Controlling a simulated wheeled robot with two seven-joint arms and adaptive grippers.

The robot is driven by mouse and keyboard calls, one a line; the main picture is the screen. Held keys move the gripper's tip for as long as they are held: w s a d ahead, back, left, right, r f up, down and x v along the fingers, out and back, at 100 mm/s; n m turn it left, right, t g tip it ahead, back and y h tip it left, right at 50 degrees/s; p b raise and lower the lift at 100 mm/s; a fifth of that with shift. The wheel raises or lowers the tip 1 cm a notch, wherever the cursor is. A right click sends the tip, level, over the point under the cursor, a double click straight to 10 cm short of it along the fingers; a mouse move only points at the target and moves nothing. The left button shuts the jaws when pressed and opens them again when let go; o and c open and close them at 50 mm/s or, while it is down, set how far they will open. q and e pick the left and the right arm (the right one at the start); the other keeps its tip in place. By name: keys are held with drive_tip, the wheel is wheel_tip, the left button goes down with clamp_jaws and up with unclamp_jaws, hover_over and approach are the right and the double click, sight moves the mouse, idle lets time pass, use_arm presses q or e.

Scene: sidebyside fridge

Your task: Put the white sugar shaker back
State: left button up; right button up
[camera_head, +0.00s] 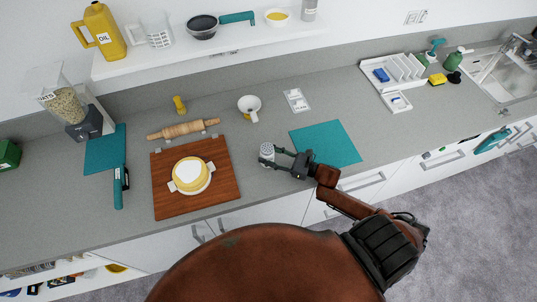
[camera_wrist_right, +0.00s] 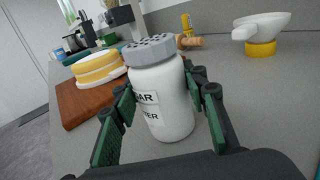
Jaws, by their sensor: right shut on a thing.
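My left gripper is not in view.
A wooden board (camera_head: 221,186) with a yellow cake (camera_head: 191,174) lies to the left. A white cup-like vessel (camera_head: 250,104) is behind, and a teal mat (camera_head: 335,145) lies to the right. A wall shelf (camera_head: 120,66) holds the oil jug (camera_head: 101,32) and bowls.

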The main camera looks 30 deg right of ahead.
drive_tip(key=shift+f, duration=0.1)
drive_tip(key=o, duration=1.3)
drive_tip(key=v, duration=0.2)
drive_tip(key=b+v, duration=0.1)
drive_tip(key=v, duration=0.1)
drive_tip(key=b+v, duration=0.1)
drive_tip(key=v, duration=0.2)
drive_tip(key=shift+f, duration=0.3)
drive_tip(key=shift+s+d+r, duration=0.1)
drive_tip(key=shift+s+d, duration=0.1)
drive_tip(key=shift+s, duration=0.1)
drive_tip(key=shift+r, duration=0.1)
